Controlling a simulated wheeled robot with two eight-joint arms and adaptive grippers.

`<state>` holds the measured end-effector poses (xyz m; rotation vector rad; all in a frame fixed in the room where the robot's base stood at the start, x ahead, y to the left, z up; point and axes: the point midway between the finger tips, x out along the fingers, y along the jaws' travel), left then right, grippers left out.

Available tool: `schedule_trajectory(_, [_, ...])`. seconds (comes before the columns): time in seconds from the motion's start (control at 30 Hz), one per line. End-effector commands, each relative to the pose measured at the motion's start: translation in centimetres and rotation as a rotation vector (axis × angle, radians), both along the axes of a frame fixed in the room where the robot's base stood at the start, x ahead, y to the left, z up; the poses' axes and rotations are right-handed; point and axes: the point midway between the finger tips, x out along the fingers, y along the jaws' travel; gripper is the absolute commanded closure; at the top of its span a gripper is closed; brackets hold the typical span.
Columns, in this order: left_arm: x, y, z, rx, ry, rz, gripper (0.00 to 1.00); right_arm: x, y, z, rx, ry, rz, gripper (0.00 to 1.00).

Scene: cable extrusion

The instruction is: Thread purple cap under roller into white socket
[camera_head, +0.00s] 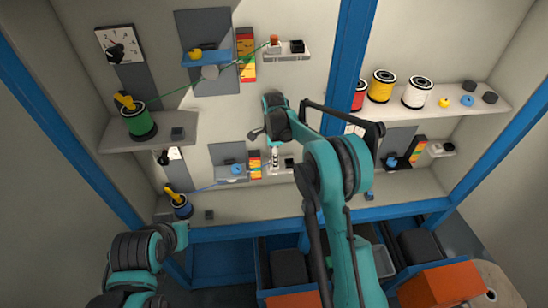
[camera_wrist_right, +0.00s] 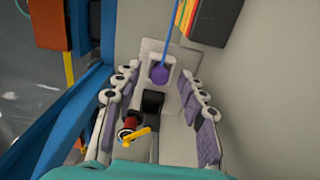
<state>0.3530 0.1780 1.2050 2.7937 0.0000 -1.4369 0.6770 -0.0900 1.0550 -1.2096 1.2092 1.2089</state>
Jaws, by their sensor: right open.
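The purple cap (camera_wrist_right: 158,74) sits at the end of a blue cable (camera_wrist_right: 170,35), between my right fingers in the right wrist view. A pale socket-like block (camera_wrist_right: 158,51) is around or just behind it; I cannot tell whether the cap is seated. My right gripper (camera_head: 275,160) hangs over the lower middle shelf. Its pale fingers with purple pads are spread on both sides of the cap, and I see no clear grip. In the head view, the blue cable (camera_head: 205,187) runs from the blue spool (camera_head: 181,208) to a blue roller (camera_head: 237,169). The left fingers are not visible.
A black block (camera_wrist_right: 152,103) and a red-and-black piece with a yellow part (camera_wrist_right: 130,131) stand between the fingers' bases. A coloured chart (camera_head: 255,165) is left of the gripper. The green cable (camera_head: 185,87) crosses above. Blue frame posts (camera_head: 350,65) flank the bay.

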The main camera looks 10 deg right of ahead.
Motion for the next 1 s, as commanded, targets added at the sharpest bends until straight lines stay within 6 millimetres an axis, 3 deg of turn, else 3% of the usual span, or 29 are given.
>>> schedule_trajectory(0.17, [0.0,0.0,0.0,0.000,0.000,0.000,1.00,0.0,0.0,1.0,0.000,0.000,0.000,0.59])
schedule_trajectory(0.53, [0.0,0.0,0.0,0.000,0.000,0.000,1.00,0.0,0.0,6.7,0.000,0.000,0.000,0.59])
schedule_trajectory(0.87, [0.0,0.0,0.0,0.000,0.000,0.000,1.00,0.0,0.0,7.5,0.000,0.000,0.000,0.59])
schedule_trajectory(0.9, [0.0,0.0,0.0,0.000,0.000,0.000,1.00,0.0,0.0,7.5,0.000,0.000,0.000,0.56])
schedule_trajectory(1.0, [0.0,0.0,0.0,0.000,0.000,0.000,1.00,0.0,0.0,7.5,0.000,0.000,0.000,0.32])
